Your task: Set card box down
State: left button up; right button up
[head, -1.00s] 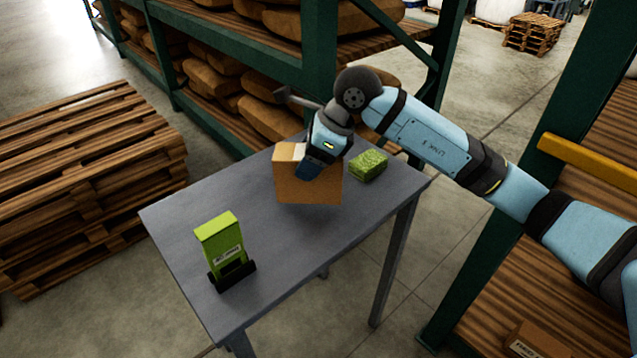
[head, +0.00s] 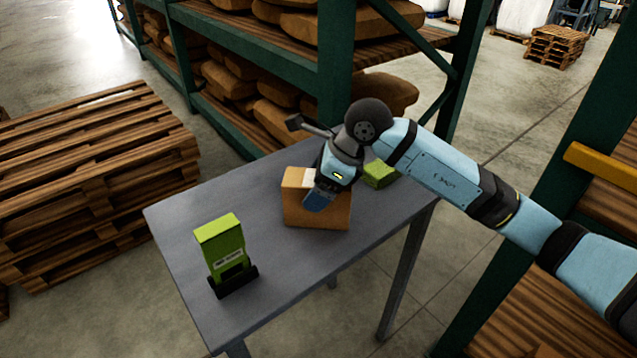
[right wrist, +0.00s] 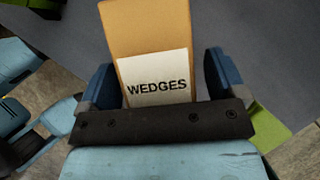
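The brown card box (head: 315,211) stands upright on the grey table (head: 178,215), near its far right part. Its white WEDGES label (right wrist: 157,80) faces the camera in the right wrist view. My right gripper (head: 322,198) comes down over the box, with one blue finger on each side of it. In the right wrist view the right finger (right wrist: 161,78) stands a little clear of the box, and the left one is at or very near its edge. The gripper looks slightly open around the box. My left gripper is not in view.
A green carton (head: 220,240) stands in a black holder at the table's front left. Another green pack (head: 381,174) lies just right of the box. Wooden pallets (head: 95,180) are stacked at left; a green rack (head: 335,95) with brown sacks stands behind.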

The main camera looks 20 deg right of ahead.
jog(key=shift+r, duration=0.1)
jog(key=shift+d+r, duration=0.1)
jog(key=shift+r, duration=0.2)
jog(key=p+v, duration=0.1)
jog(key=v, duration=0.6)
jog(key=shift+s+f, duration=0.1)
